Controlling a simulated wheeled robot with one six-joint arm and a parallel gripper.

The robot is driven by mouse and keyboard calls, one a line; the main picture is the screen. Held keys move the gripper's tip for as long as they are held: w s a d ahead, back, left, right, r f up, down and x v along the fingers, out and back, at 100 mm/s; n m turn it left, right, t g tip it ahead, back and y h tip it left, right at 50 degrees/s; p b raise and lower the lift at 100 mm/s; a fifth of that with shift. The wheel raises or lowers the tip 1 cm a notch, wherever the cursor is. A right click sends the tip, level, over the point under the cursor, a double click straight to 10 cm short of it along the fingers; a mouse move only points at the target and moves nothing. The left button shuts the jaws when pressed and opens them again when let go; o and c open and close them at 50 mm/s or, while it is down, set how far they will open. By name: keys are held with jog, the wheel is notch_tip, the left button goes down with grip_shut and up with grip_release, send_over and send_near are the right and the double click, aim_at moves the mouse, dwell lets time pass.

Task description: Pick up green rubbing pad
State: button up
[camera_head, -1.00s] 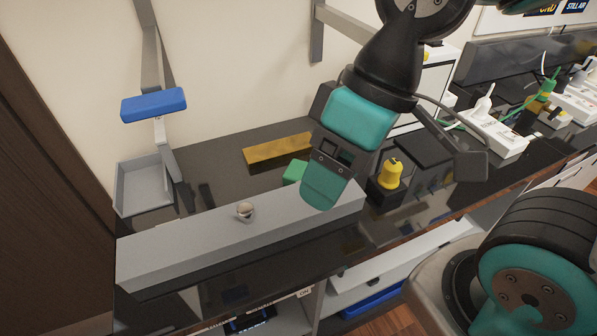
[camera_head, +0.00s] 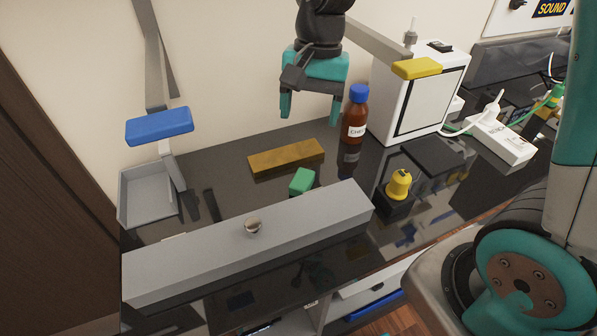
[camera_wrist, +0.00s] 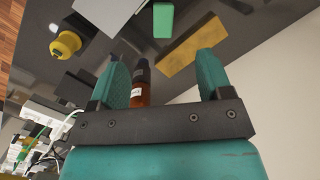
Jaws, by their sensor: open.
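The green rubbing pad (camera_head: 302,181) is a small green block lying on the black countertop, between the brass-coloured bar and the long grey block. It also shows at the top of the wrist view (camera_wrist: 163,20). My gripper (camera_head: 312,108) hangs above the back of the counter, higher than the pad and behind it, with its fingers apart and nothing between them that it holds. In the wrist view my gripper (camera_wrist: 165,78) is open, and the pad lies beyond the fingertips.
The brass bar (camera_head: 286,157) lies just behind the pad. The long grey block (camera_head: 250,245) with a round knob is in front. A brown bottle (camera_head: 355,118) with a blue cap stands right of my gripper. A yellow knobbed piece (camera_head: 399,184) sits to the right, a grey tray (camera_head: 150,200) to the left.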

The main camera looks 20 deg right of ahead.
jog(key=w+d+f+m, duration=0.1)
jog(key=w+f+m, duration=0.1)
jog(key=w, duration=0.1)
jog(key=p, duration=0.1)
send_over(302, 178)
jog(key=f, duration=0.7)
jog(key=d+f, duration=0.1)
jog(key=f, duration=0.2)
jog(key=shift+f, duration=0.3)
jog(key=shift+a+f+p, duration=0.15)
jog(key=shift+f+p, duration=0.15)
jog(key=shift+f, duration=0.7)
jog(key=shift+a+f+p, duration=0.2)
jog(key=shift+f+p, duration=0.05)
jog(key=shift+f, duration=0.75)
jog(key=shift+a+f+p, duration=0.15)
jog(key=shift+f+p, duration=0.15)
jog(key=shift+f, duration=0.7)
jog(key=shift+c, duration=0.2)
jog(key=c, duration=1)
jog(key=shift+c, duration=0.2)
jog(key=shift+r, duration=0.2)
notch_tip(302, 178, up, 20)
jog(key=b, duration=0.1)
jog(key=shift+f, duration=0.15)
